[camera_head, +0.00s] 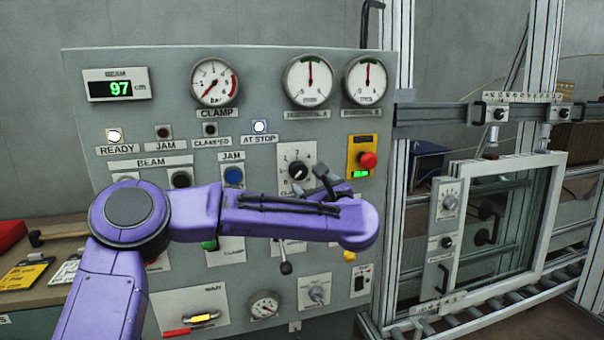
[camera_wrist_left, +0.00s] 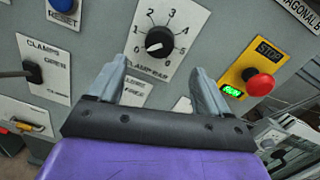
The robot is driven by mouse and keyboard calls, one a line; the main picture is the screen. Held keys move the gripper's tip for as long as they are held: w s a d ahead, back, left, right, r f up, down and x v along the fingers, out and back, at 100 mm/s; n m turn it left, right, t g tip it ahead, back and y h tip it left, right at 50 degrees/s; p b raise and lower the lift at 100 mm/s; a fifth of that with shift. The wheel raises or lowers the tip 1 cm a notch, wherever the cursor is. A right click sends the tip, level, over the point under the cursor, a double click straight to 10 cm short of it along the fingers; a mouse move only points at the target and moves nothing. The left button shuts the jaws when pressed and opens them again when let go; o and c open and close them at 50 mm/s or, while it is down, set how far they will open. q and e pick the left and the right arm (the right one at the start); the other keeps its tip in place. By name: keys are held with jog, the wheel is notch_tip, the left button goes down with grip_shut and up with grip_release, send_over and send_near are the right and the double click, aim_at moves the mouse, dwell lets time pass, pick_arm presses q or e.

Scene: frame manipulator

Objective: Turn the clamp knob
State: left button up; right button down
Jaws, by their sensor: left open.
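The clamp knob (camera_head: 298,170) is a small black dial knob on a white plate numbered up to 6, right of centre on the grey panel. In the left wrist view the knob (camera_wrist_left: 158,42) sits just beyond the fingers, and its plate carries a partly covered clamp label. My left gripper (camera_wrist_left: 160,72) is open and empty; its two grey fingers are spread to either side below the knob, apart from it. In the head view the left gripper (camera_head: 325,181) is close to the panel, at the knob's lower right. My right gripper is not in view.
A red stop button (camera_head: 368,160) on a yellow plate is right of the knob. A blue reset button (camera_head: 234,176) is left of it. The clamp gauge (camera_head: 214,82) is above. A window-like frame (camera_head: 545,215) stands over rollers at the right.

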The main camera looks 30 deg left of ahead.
aim_at(300, 172)
pick_arm(q)
jog(key=p+x, duration=0.3)
jog(key=x, duration=0.5)
jog(key=shift+w+a, duration=0.15)
jog(key=shift+a, duration=0.05)
jog(key=shift+w+a, duration=0.3)
jog(key=shift+a, duration=0.05)
jog(key=shift+f, duration=0.1)
jog(key=c, duration=1)
